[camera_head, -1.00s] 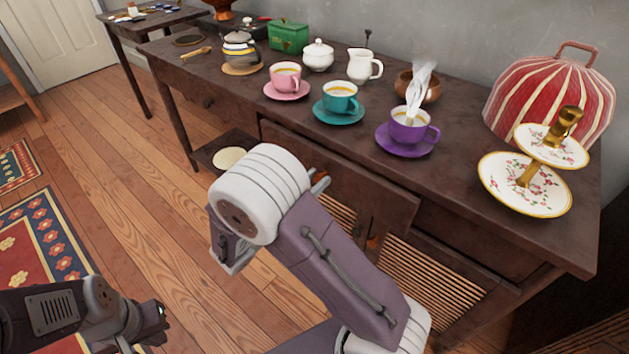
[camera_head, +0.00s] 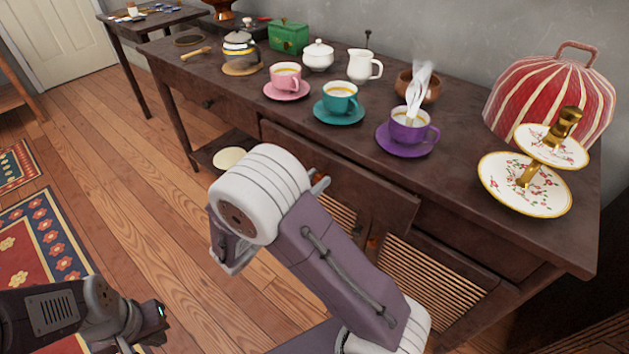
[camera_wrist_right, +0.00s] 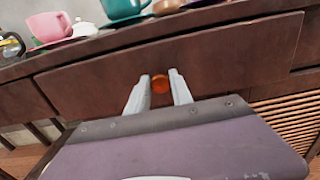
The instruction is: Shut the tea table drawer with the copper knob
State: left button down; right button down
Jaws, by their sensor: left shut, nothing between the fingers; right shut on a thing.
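The tea table (camera_head: 455,190) is dark wood. Its middle drawer (camera_head: 385,197) stands out from the table front, partly hidden by my right arm. The copper knob (camera_wrist_right: 160,84) sits on the drawer front in the right wrist view. My right gripper (camera_wrist_right: 159,79) is shut on the knob, with a finger on each side of it. My left gripper (camera_head: 159,314) is shut and empty at the lower left, well away from the table.
Pink (camera_head: 286,78), teal (camera_head: 340,98) and purple (camera_head: 409,127) cups stand on saucers near the table's front edge. A tiered plate stand (camera_head: 525,183) is at the right end. Slatted doors (camera_head: 435,280) lie below. Open wooden floor (camera_head: 130,200) lies to the left.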

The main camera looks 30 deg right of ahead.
jog(key=shift+d+r, duration=0.1)
jog(key=shift+d, duration=0.15)
jog(key=p+x, duration=0.2)
jog(key=shift+w+d, duration=0.2)
jog(key=shift+d, duration=0.1)
jog(key=shift+a, duration=0.1)
jog(key=c, duration=1.2)
grip_release()
jog(key=shift+o, duration=0.2)
jog(key=shift+d, duration=0.2)
